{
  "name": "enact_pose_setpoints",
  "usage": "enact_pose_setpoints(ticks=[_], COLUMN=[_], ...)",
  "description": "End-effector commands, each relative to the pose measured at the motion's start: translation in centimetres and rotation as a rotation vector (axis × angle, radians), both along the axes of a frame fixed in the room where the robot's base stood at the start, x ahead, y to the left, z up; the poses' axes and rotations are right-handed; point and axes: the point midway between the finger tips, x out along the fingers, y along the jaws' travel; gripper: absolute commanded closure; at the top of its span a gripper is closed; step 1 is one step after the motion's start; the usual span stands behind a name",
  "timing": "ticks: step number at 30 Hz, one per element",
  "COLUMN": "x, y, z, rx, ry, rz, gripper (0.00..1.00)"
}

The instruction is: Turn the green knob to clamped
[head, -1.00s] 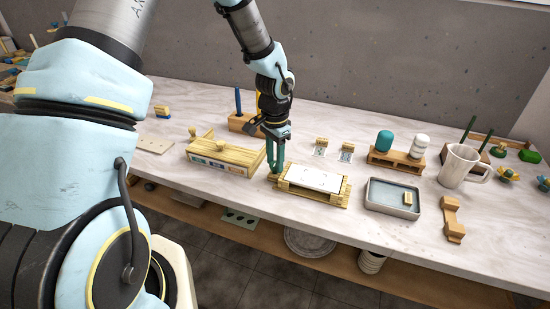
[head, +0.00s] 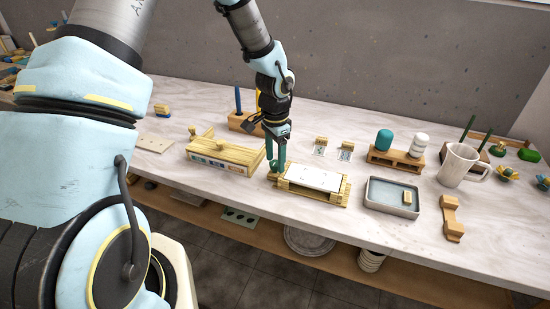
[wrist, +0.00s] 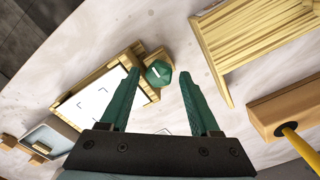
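The green knob (wrist: 158,73) shows in the wrist view as a faceted dark green cap with a white line on top. It sits on a wooden block at one end of the wooden frame (wrist: 146,88) that holds a white panel (wrist: 98,97). My gripper (wrist: 160,80) is open, its two green fingers apart, with the knob between and just beyond the fingertips in that view. In the head view my gripper (head: 275,172) points down at the left end of the frame (head: 345,190). Contact with the knob cannot be told; the fingers mostly hide it there.
A wooden box with coloured tiles (head: 222,157) stands close to the left. A grey tray (head: 392,197), a white mug (head: 460,165) and a wooden rack with a teal and a white piece (head: 397,160) stand to the right. The table's front edge is close to the frame.

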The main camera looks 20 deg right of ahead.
Motion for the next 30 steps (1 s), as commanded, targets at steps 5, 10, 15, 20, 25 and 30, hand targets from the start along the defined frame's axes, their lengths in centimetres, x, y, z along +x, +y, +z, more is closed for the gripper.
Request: enact_pose_setpoints(ticks=[5,10,15,20,25,30], x=[-0.1,0.0,0.0,0.1,0.0,0.0], y=[0.1,0.1,0.0,0.0,0.0,0.1], z=[-0.1,0.1,1.9,5.1,8.2,10.2], rx=[0.002,0.002,0.0,-0.001,-0.001,0.0], ry=[0.001,0.001,-0.001,-0.003,-0.002,0.0], rz=[0.001,0.001,0.002,0.002,0.002,0.001], gripper=[0.29,0.29,0.29,0.29,0.29,0.29])
